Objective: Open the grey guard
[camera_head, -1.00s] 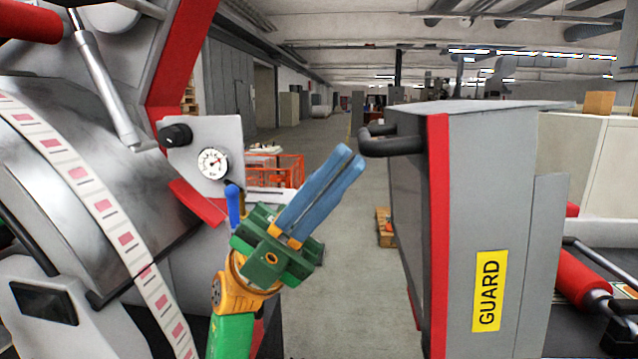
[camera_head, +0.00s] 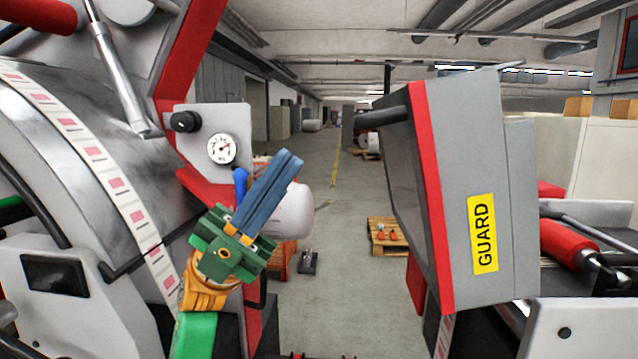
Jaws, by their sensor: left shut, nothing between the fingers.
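The grey guard (camera_head: 478,150) stands at the right in the head view, with a red front edge and a yellow GUARD label (camera_head: 482,234). It is tilted, its top leaning left, and its lower edge shows above the machine body. Its black bar handle (camera_head: 381,117) sticks out at the upper left. My left gripper (camera_head: 290,160) is shut and empty, its blue fingers pointing up and right. It appears left of the handle and apart from it. My right gripper is not in view.
The left machine has a label web (camera_head: 118,184), a pressure gauge (camera_head: 222,149) and a red frame close to my left arm. A red roller (camera_head: 562,245) lies right of the guard. An open aisle with a pallet (camera_head: 392,238) shows between the machines.

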